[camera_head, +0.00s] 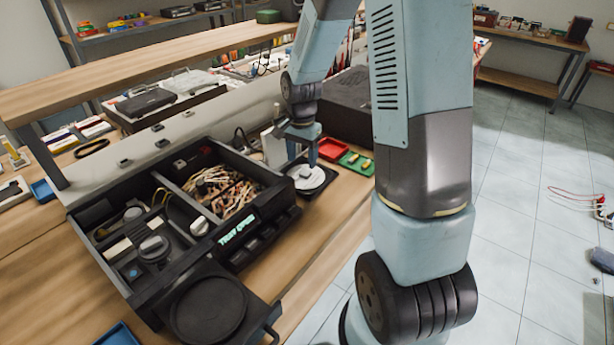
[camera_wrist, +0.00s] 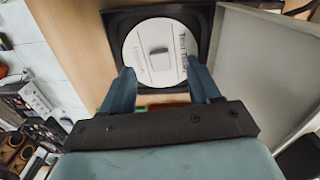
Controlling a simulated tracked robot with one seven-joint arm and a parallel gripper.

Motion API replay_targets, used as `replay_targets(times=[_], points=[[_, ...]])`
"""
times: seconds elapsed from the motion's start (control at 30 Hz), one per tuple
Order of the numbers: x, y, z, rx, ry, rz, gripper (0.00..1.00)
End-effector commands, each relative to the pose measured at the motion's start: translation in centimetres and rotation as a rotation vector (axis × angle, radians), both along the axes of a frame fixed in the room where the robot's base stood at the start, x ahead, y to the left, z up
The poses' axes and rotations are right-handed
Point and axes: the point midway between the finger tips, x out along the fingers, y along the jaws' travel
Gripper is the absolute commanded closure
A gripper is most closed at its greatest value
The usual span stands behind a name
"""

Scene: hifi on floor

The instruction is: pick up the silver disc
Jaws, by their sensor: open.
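The silver disc (camera_head: 308,178) lies flat in a dark square tray (camera_head: 325,184) on the wooden bench, at the right end of the black case. In the wrist view the disc (camera_wrist: 154,36) shows as a pale round plate with printed lettering and a small raised grey block at its middle. My gripper (camera_head: 300,160) is over the tray, partly hidden in the head view by its own wrist. Whether the fingers touch the disc is unclear.
The black case (camera_head: 150,285) with cables and parts fills the bench to the left. A red tray (camera_head: 333,148) and a green board (camera_head: 357,162) lie behind the disc. A grey panel (camera_wrist: 262,70) stands close right of the disc in the wrist view.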

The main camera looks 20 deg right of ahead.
Motion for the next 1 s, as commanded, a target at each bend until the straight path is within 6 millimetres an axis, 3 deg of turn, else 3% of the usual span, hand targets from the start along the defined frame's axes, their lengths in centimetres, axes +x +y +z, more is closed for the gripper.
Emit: replay_targets(times=[0.23, 0.6, 0.9, 1.0], points=[[0.1, -0.2, -1.4, 0.001, 0.002, -0.001, 0.38], [0.5, -0.7, -5.4, 0.000, 0.001, -0.001, 0.38], [0.5, -0.7, -5.7, 0.000, 0.000, -0.001, 0.38], [0.5, -0.7, -5.7, 0.000, 0.000, -0.001, 0.48]])
